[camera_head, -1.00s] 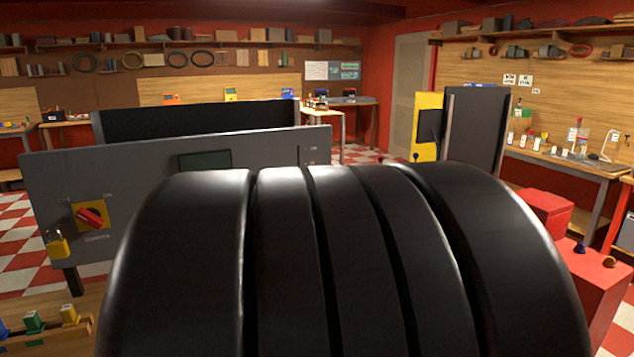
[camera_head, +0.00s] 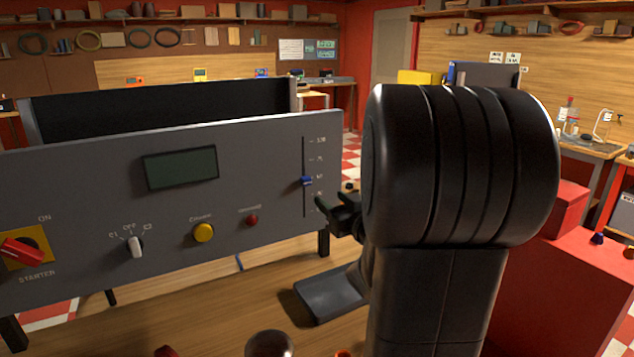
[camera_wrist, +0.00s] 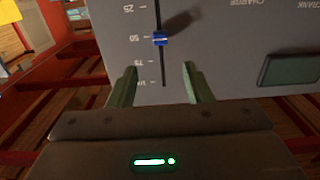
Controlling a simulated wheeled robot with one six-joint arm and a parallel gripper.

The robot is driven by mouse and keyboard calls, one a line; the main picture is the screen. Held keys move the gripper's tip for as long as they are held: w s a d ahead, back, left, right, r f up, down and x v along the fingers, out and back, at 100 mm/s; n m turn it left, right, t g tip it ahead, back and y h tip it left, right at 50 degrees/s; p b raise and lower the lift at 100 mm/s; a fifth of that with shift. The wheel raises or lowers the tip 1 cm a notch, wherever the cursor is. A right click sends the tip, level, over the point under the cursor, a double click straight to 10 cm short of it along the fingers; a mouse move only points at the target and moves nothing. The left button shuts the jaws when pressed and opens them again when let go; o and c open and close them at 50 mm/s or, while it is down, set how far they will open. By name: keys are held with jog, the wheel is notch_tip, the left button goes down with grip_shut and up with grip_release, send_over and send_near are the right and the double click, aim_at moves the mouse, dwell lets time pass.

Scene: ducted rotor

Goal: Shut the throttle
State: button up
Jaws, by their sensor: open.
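The throttle is a small blue slider knob (camera_head: 306,181) on a vertical slot at the right end of the grey control panel (camera_head: 75,190). The knob stands near the 50 mark, about mid-slot. In the wrist view the scale appears upside down, with the knob (camera_wrist: 160,40) by the 50 and the 100 end nearer my fingers. My gripper (camera_head: 328,210) is in front of the panel's right end, near the lower part of the slot. In the wrist view my gripper (camera_wrist: 160,82) is open and empty, its fingers either side of the slot line, apart from the knob.
The panel also carries a dark display (camera_head: 181,168), a white rotary switch (camera_head: 134,246), a yellow button (camera_head: 203,233), a small red button (camera_head: 252,220) and a red starter switch (camera_head: 22,252). A red box (camera_head: 590,265) stands at the right.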

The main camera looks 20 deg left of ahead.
aim_at(308, 182)
jog(key=p+x, duration=0.1)
jog(key=x, duration=1.1)
jog(key=shift+f, duration=0.1)
grip_shut()
